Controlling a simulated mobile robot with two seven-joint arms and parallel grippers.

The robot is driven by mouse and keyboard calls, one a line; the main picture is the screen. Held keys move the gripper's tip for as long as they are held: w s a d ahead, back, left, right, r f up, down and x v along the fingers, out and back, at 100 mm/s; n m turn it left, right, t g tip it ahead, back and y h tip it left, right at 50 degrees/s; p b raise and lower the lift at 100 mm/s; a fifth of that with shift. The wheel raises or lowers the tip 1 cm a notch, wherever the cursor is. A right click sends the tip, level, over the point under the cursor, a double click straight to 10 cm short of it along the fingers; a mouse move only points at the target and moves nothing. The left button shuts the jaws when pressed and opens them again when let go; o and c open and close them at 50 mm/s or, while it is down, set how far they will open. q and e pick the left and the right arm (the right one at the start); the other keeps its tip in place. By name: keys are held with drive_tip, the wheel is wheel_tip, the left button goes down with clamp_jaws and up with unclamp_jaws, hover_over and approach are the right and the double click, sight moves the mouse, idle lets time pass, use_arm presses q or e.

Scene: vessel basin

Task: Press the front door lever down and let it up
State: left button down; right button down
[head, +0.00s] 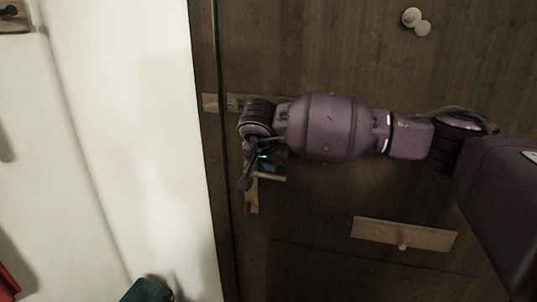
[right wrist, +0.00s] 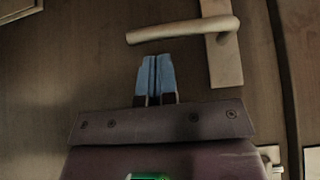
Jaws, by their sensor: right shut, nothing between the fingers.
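The front door (head: 320,200) is dark brown wood and looks shut. Its pale metal lever (head: 272,178) points right from a narrow upright plate (head: 252,198) near the door's left edge. The lever looks level. My right gripper (head: 270,167) is at the lever, just above it in the head view, and partly hides the plate. In the right wrist view, the blue fingers (right wrist: 156,75) are together and empty. Their tips point at the lever (right wrist: 185,31), between its free end and the plate (right wrist: 224,60), with a small gap. My left gripper is not in view.
A round knob (head: 411,18) is high on the door. A letter plate (head: 405,235) is low and to the right. A white wall (head: 120,120) stands left of the door. A dark teal thing (head: 148,290) shows at the bottom edge; I cannot tell what it is.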

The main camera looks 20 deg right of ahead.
drive_tip(key=shift+x, duration=1.2)
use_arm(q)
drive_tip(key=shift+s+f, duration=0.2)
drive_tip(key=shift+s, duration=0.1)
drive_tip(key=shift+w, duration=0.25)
